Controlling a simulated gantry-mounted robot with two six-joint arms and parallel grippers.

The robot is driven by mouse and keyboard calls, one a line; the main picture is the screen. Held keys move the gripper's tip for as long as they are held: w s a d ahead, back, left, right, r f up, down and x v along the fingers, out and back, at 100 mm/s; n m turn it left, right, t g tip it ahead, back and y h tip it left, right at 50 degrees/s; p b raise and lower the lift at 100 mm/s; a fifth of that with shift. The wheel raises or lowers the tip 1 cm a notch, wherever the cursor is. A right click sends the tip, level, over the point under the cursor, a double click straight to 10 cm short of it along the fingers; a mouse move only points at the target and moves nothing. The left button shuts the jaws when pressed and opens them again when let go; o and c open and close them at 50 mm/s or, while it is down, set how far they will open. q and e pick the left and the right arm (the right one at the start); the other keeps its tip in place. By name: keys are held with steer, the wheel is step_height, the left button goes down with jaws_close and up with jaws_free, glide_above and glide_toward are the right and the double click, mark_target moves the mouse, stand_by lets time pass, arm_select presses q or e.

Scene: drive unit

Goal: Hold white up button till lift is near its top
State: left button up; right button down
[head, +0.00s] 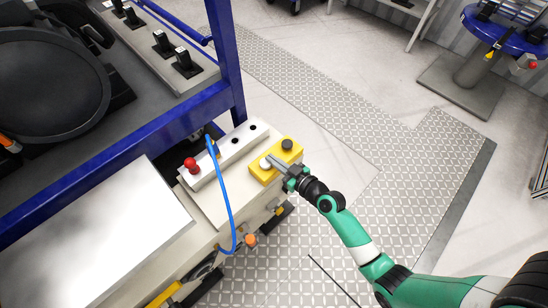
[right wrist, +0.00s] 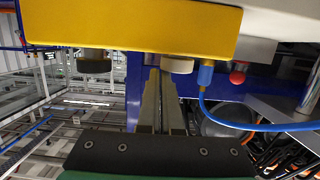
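The yellow button box (head: 283,153) sits on the light-coloured cabinet and carries a white button (head: 265,163) and a black button (head: 287,145). My right gripper (head: 275,160) reaches in from the right, its fingers closed together and its tips at the white button. In the right wrist view, the finger tips (right wrist: 161,62) lie beside and partly over the white button (right wrist: 177,66); the black button (right wrist: 94,64) is clear of them. I cannot tell whether the white button is pressed in. No lift is clearly identifiable. My left gripper is not in view.
A red knob (head: 190,164) and a blue cable (head: 227,200) are left of the box. A blue frame (head: 231,70) stands behind, bearing a dark machine. A blue round stand (head: 505,30) is at upper right. The patterned floor (head: 330,110) beyond the box is clear.

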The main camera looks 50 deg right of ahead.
steer(key=shift+s+a+f, duration=0.15)
steer(key=shift+s+f, duration=0.05)
steer(key=shift+f, duration=0.45)
step_height(320, 180, up, 6)
steer(key=p, duration=0.4)
steer(key=d+v, duration=0.1)
steer(key=v, duration=0.8)
steer(key=shift+s+a+p, duration=0.3)
steer(key=shift+a, duration=0.1)
steer(key=shift+f, duration=0.15)
